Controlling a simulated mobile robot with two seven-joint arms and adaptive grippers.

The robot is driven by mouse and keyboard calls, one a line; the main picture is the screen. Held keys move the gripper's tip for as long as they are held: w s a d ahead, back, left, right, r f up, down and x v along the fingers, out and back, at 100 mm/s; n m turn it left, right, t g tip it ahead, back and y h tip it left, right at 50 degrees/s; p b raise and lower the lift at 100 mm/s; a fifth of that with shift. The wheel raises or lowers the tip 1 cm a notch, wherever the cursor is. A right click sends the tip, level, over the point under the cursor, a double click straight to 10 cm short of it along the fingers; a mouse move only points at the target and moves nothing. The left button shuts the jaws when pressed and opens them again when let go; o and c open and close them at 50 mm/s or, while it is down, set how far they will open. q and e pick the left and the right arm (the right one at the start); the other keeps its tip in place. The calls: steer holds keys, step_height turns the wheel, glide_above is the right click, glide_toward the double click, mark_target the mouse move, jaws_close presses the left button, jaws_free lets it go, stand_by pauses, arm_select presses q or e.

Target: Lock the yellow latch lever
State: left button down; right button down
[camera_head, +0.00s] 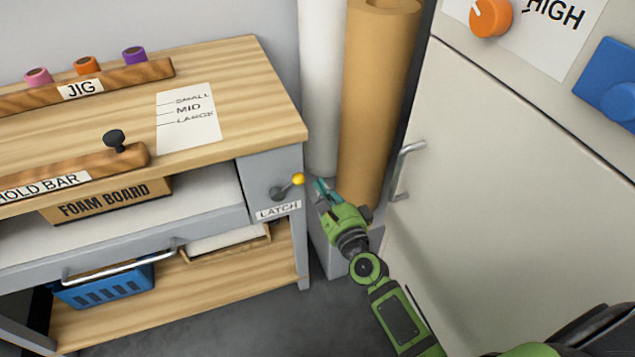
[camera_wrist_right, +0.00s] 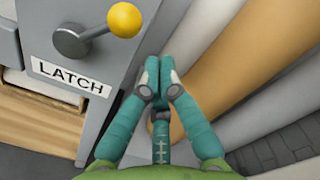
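The latch lever has a yellow ball knob (camera_head: 298,179) on a short grey arm. It sits on the grey bench-end panel above the LATCH label (camera_head: 278,211). The arm points from its pivot to the right and slightly up. In the right wrist view the yellow knob (camera_wrist_right: 125,20) is at the top, above and left of my fingertips. My right gripper (camera_head: 322,187) is just right of the knob, apart from it. The wrist view shows its teal fingertips (camera_wrist_right: 160,84) together, with nothing between them. My left gripper is not in view.
Brown and white rolls (camera_head: 375,100) stand close behind my right gripper. A pale cabinet with a metal handle (camera_head: 404,170) is to the right. The wooden bench top (camera_head: 235,75) extends left, with a drawer handle (camera_head: 120,266) and blue basket (camera_head: 105,287) below.

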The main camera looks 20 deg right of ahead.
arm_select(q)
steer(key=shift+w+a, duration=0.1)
arm_select(e)
steer(key=shift+w+a+r, duration=0.15)
steer(key=shift+a+r, duration=0.15)
steer(key=shift+a, duration=0.3)
arm_select(q)
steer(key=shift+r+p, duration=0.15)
steer(key=shift+p, duration=0.25)
arm_select(e)
steer(key=shift+r, duration=0.15)
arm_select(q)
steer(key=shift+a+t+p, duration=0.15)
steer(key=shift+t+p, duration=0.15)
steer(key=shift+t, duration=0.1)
arm_select(e)
steer(key=shift+a+r+n, duration=0.15)
steer(key=shift+r+n, duration=0.05)
steer(key=shift+n, duration=0.2)
